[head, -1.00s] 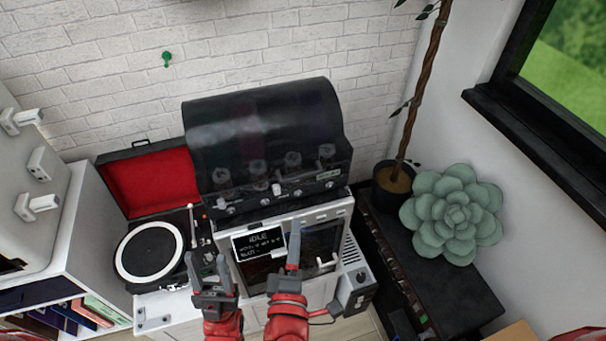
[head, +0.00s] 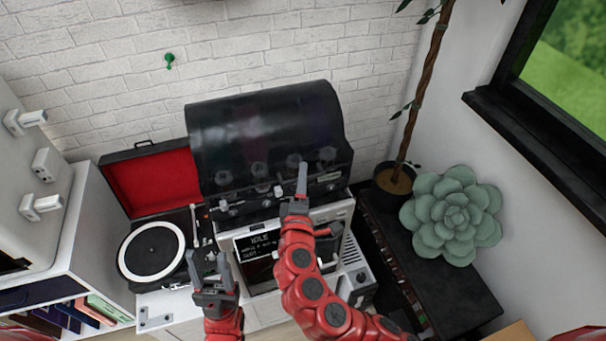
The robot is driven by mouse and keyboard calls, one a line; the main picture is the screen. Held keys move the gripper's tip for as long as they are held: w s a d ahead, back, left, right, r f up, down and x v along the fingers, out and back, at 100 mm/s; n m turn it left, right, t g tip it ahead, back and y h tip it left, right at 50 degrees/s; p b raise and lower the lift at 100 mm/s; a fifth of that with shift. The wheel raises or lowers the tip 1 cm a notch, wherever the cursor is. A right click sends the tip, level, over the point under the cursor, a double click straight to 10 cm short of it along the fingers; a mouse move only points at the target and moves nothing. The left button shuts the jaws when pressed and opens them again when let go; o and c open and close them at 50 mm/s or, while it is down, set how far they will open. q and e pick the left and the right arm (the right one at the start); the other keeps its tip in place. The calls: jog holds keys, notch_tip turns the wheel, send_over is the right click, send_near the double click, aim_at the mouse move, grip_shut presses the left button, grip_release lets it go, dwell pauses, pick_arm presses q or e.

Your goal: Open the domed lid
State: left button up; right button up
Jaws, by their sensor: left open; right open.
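The domed lid (head: 262,125) is dark and semi-see-through, with several grey knobs showing at its lower front. It is down over the top of the white machine (head: 335,213), whose screen (head: 262,243) reads "IDLE". My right gripper (head: 300,180) is in front of the lid's lower front edge, right of its middle; its fingers point up. I cannot tell whether it touches the lid. My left gripper (head: 209,266) is open and empty, low in front of the machine's left side, beside the record player. My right arm hides part of the machine's front.
A record player (head: 152,251) with an open red-lined cover (head: 150,184) stands left of the machine. A potted trunk plant (head: 393,180) and a large green succulent (head: 452,214) stand at the right. The brick wall (head: 300,40) is close behind.

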jog(key=shift+w, duration=0.1)
grip_shut()
jog(key=shift+f, duration=0.1)
dwell(1.3)
